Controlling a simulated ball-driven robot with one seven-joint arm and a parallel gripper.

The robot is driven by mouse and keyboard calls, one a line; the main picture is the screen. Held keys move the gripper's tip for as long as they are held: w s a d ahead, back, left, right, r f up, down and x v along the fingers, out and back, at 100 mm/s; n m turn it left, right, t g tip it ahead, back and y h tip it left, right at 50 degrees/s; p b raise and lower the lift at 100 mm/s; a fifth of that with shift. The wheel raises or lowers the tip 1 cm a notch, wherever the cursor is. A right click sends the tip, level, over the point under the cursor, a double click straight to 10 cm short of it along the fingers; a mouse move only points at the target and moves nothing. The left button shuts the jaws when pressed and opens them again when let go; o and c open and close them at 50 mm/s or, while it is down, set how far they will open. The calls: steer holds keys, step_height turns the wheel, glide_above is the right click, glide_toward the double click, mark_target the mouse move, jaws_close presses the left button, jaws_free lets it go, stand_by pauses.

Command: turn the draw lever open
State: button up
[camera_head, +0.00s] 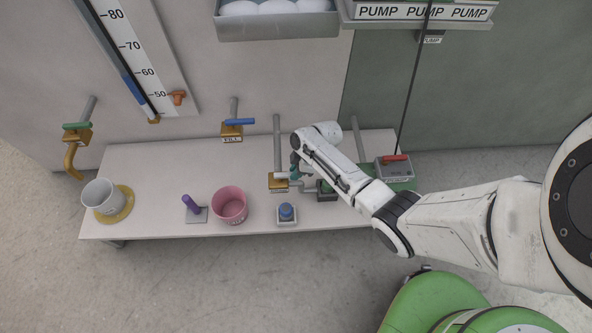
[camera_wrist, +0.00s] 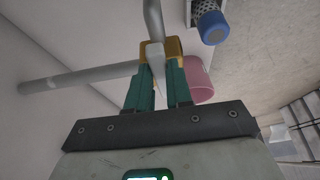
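A brass valve (camera_head: 279,183) with a pale grey lever (camera_head: 281,175) sits on a pipe above the middle of the bench; its label is too small to read. My gripper (camera_head: 295,170) is at the right side of this valve, partly hidden by my own arm. In the wrist view, the pale lever (camera_wrist: 156,58) lies between the two teal fingers of my gripper (camera_wrist: 159,85), with the brass body (camera_wrist: 175,47) just beyond. The fingers are close to the lever on both sides; I cannot tell whether they press on it.
Below the valve stand a blue-knobbed block (camera_head: 286,212) and a pink bucket (camera_head: 229,205). A blue-levered valve (camera_head: 239,122) and a green-levered valve (camera_head: 77,126) are to the left. A red-levered box (camera_head: 396,165) is to the right. A white bucket (camera_head: 103,196) stands at the bench's left end.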

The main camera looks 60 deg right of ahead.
jaws_close()
